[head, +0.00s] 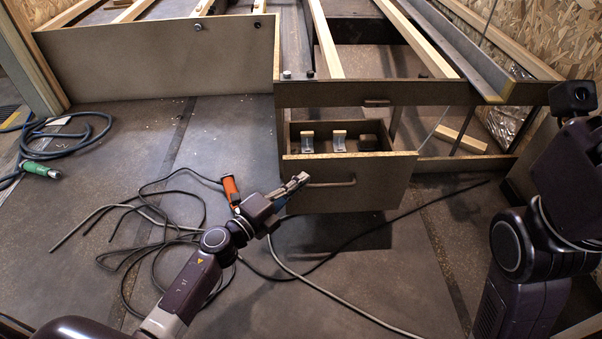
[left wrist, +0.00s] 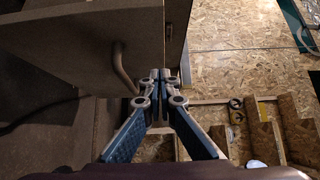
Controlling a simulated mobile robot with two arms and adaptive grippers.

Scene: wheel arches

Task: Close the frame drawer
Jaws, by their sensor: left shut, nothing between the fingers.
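The frame drawer (head: 380,199) stands pulled out from the wooden frame (head: 430,92) in the head view. A bar handle (head: 332,184) is on its front, and small brackets with wooden tops and a dark block lie inside. My left gripper (head: 303,178) is shut and empty, at the left part of the drawer front, close to the handle. In the left wrist view the shut fingertips (left wrist: 161,76) are beside the handle (left wrist: 123,68) and drawer front (left wrist: 90,40); whether they touch it I cannot tell. My right arm shows at the right, but its fingers cannot be made out.
An orange-handled tool (head: 231,190) and loose dark cables (head: 150,250) lie on the floor left of the drawer. A blue cable with a green connector (head: 40,170) lies farther left. The floor in front of the drawer is mostly clear, crossed by a cable.

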